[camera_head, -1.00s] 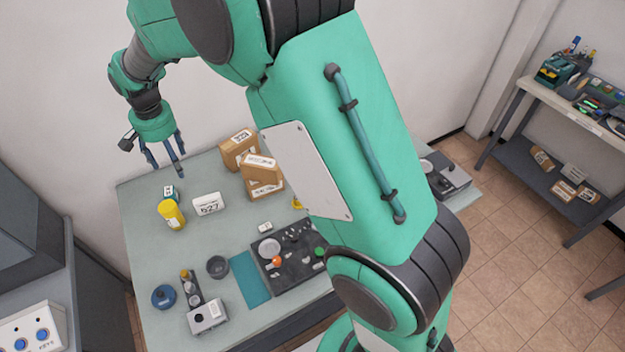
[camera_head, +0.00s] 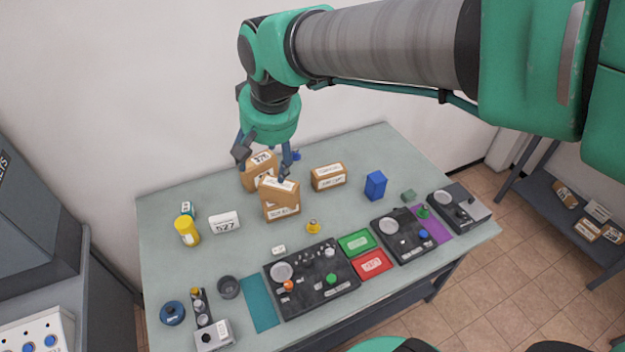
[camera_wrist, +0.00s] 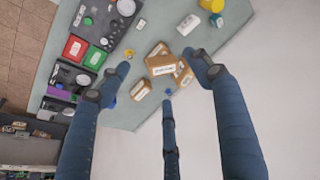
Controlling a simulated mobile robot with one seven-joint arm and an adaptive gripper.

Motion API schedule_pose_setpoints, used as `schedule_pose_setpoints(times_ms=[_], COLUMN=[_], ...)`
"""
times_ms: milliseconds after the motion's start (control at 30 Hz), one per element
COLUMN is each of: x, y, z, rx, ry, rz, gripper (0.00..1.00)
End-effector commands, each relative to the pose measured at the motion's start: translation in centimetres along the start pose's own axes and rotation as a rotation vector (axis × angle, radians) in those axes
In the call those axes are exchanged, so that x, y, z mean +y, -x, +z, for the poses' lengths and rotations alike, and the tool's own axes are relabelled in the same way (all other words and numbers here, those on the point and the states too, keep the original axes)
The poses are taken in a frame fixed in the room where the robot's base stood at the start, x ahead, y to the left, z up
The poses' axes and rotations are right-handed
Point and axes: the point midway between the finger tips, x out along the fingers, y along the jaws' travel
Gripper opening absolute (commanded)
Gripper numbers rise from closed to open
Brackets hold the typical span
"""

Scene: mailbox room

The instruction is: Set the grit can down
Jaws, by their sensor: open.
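A yellow can (camera_head: 187,232), the one that fits the grit can, stands upright on the left side of the table (camera_head: 165,275). Nothing holds it. It also shows at the top edge of the wrist view (camera_wrist: 212,5). My gripper (camera_head: 266,165) is open and empty, above the cardboard boxes at the back of the table, to the right of the can. In the wrist view my three fingers (camera_wrist: 166,80) are spread wide, with nothing between them but the view of the boxes below.
Cardboard boxes (camera_head: 281,200) stand beneath my gripper, one partly hidden. A blue block (camera_head: 375,185) is farther right. Dark trays (camera_head: 312,280) line the front. Free tabletop lies between the sign and the front items.

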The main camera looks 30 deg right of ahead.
Motion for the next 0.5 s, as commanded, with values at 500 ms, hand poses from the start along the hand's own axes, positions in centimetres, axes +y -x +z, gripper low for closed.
schedule_pose_setpoints(times_ms=[500], x=[6.6], y=[5.1], z=[11.7], rx=[0.125], ry=[0.098], rz=[0.018], gripper=[0.64])
